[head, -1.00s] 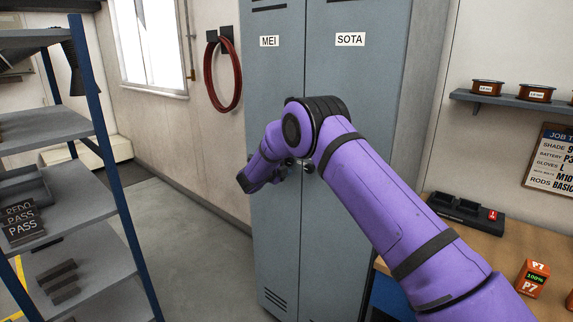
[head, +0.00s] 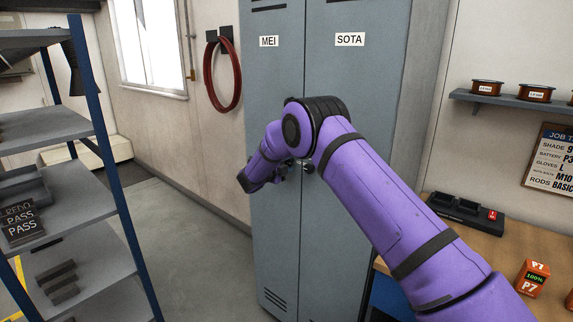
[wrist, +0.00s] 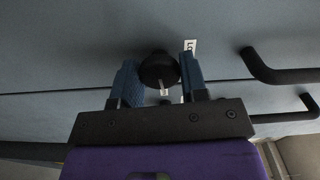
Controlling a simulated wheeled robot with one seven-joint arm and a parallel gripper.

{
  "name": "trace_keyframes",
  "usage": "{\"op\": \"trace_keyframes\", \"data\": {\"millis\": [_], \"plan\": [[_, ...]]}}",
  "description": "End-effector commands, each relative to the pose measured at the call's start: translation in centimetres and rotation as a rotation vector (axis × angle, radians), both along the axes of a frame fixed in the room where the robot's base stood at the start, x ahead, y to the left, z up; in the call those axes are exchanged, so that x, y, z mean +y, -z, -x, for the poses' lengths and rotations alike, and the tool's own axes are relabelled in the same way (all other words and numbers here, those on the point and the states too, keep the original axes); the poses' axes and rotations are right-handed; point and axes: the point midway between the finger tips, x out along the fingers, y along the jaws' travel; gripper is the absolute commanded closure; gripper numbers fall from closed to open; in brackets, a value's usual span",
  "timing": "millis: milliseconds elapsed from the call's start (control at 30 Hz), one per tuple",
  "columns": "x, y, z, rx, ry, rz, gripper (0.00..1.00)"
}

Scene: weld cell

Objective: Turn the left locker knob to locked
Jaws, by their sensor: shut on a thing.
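The left locker, labelled MEI (head: 269,41), stands beside the SOTA locker door (head: 355,90) in the head view; both doors are closed. In the wrist view a dark round knob (wrist: 158,70) with a pale pointer mark sits between the two blue fingers of my gripper (wrist: 160,78). The fingers are shut on the knob, one on each side. A small white label (wrist: 190,46), partly hidden by a finger, shows beside it. In the head view my purple arm hides the knob and fingertips. I cannot tell the knob's setting.
Two dark door handles (wrist: 280,70) project close to the right finger in the wrist view. A shelf rack (head: 60,190) stands at the left, and a workbench (head: 520,245) with a charger (head: 465,211) at the right. A red hose (head: 208,80) hangs on the wall. Floor between rack and lockers is clear.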

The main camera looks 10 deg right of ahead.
Motion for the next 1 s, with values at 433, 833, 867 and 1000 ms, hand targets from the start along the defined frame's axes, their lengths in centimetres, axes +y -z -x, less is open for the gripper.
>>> {"op": "trace_keyframes", "data": {"millis": [433,833,867,1000], "plan": [[0.13,0.1,0.02,0.307,-0.002,0.222,0.84],[0.12,0.12,0.01,0.615,-0.003,0.446,0.84],[0.12,0.12,0.01,0.638,-0.003,0.463,0.84],[0.11,0.12,0.02,0.746,-0.003,0.54,0.84]]}}
